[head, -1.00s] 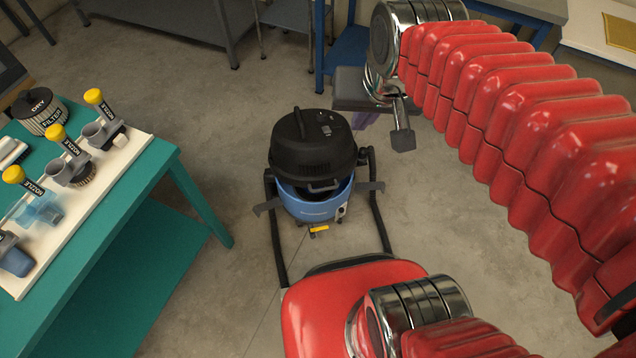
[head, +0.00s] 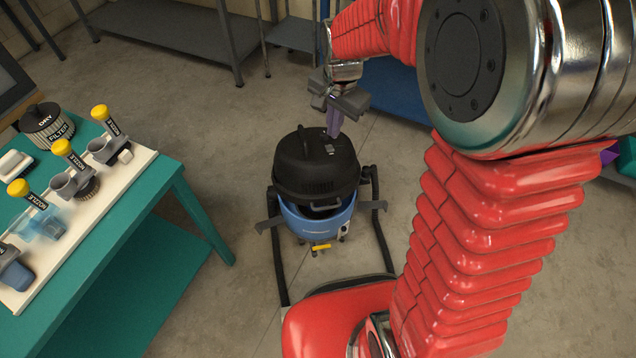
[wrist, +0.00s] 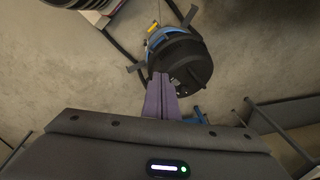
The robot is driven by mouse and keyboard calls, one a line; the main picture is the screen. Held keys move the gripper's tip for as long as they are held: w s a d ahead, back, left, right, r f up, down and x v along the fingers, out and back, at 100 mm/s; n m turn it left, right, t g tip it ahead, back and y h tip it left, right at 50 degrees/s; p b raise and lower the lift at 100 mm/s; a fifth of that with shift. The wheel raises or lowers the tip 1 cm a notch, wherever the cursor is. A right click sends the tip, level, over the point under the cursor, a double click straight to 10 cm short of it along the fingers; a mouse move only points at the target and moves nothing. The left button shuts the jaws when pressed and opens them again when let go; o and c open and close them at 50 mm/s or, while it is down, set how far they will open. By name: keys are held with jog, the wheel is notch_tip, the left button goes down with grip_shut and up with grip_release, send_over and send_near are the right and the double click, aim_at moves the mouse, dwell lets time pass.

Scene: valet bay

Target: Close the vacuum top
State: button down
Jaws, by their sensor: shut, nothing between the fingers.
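The vacuum has a black domed top (head: 315,172) and a blue body (head: 316,222), standing on the floor in the middle of the head view. The top rests over the body, with a dark gap showing between them at the front. In the wrist view the black top (wrist: 190,62) lies just beyond my fingertips, and part of the blue body (wrist: 168,33) shows past it. My gripper (head: 334,130), with purple fingers, is shut and empty at the top's far right side. It also shows in the wrist view (wrist: 163,80). I cannot tell whether the fingertips touch the top.
A teal table (head: 165,190) on the left holds several yellow-capped nozzles on a white board (head: 118,172) and a dry filter (head: 46,122). Grey shelving (head: 165,38) stands at the back. Floor between table and vacuum is clear.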

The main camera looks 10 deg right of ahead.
jog(key=w+a+f+m+g, duration=0.15)
jog(key=w+f+m, duration=0.3)
jog(key=f, duration=0.85)
jog(key=m+g, duration=0.2)
jog(key=m, duration=0.1)
send_over(322, 202)
notch_tip(322, 202, down, 16)
jog(key=r, duration=0.1)
jog(key=shift+s+a+f, duration=0.25)
jog(key=shift+s+a, duration=0.05)
jog(key=shift+s, duration=0.15)
jog(key=shift+t, duration=0.25)
jog(key=f, duration=0.4)
jog(key=s+f, duration=0.1)
jog(key=f, duration=0.8)
jog(key=shift+s+f, duration=0.4)
jog(key=shift+f, duration=0.1)
